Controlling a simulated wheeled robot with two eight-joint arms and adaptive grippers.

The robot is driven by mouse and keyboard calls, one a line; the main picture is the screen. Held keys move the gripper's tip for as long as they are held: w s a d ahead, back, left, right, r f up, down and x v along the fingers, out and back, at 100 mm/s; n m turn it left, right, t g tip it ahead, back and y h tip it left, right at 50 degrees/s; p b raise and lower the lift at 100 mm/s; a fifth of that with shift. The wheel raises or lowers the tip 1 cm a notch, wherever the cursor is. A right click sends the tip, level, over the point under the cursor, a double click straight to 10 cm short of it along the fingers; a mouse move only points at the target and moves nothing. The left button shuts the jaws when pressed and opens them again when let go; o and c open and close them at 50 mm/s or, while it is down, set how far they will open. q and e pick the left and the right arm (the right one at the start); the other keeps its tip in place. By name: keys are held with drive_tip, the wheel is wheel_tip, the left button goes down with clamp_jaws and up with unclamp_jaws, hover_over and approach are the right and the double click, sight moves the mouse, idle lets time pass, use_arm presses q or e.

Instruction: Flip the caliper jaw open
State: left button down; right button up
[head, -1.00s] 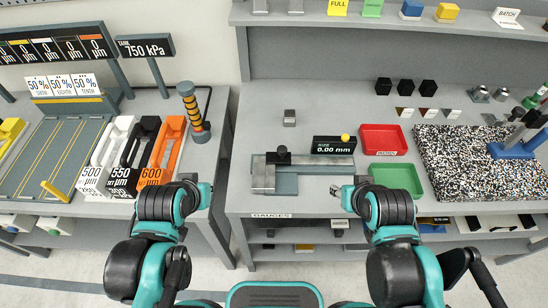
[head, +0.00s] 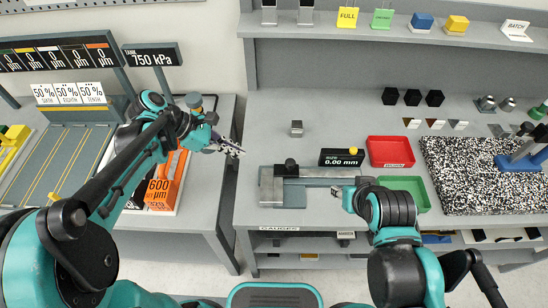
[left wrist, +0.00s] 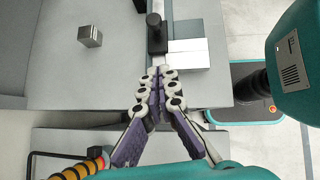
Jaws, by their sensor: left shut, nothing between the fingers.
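The grey caliper (head: 271,187) lies on the right bench, with a black knob (head: 291,167) on its jaw. Its display (head: 341,157) reads 0.00 mm. My left gripper (head: 238,151) is shut and empty, left of the caliper and apart from it, above the gap between the benches. In the left wrist view my shut fingertips (left wrist: 159,73) point toward the black knob (left wrist: 157,40) and the pale caliper block (left wrist: 189,54). My right gripper (head: 337,191) is by the caliper's right end; its fingers are too small to judge.
A small metal cube (head: 296,128) stands behind the caliper, and also shows in the left wrist view (left wrist: 90,37). A red tray (head: 390,151) and a green tray (head: 407,188) lie to the right. An orange holder (head: 167,182) is on the left bench.

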use_arm(q)
drive_tip(key=shift+w, duration=0.1)
idle(0.3)
drive_tip(key=b, duration=0.4)
approach(276, 172)
drive_tip(key=x, duration=0.3)
drive_tip(key=shift+w+d+r, duration=0.1)
drive_tip(key=shift+w+d, duration=0.05)
drive_tip(key=shift+d, duration=0.25)
drive_tip(key=d, duration=0.3)
drive_tip(key=shift+w+d, duration=0.1)
drive_tip(key=shift+w, duration=0.15)
drive_tip(key=shift+w+d+r, duration=0.1)
drive_tip(key=shift+d, duration=0.2)
drive_tip(key=shift+d, duration=0.1)
drive_tip(key=d, duration=0.9)
drive_tip(key=shift+d, duration=0.2)
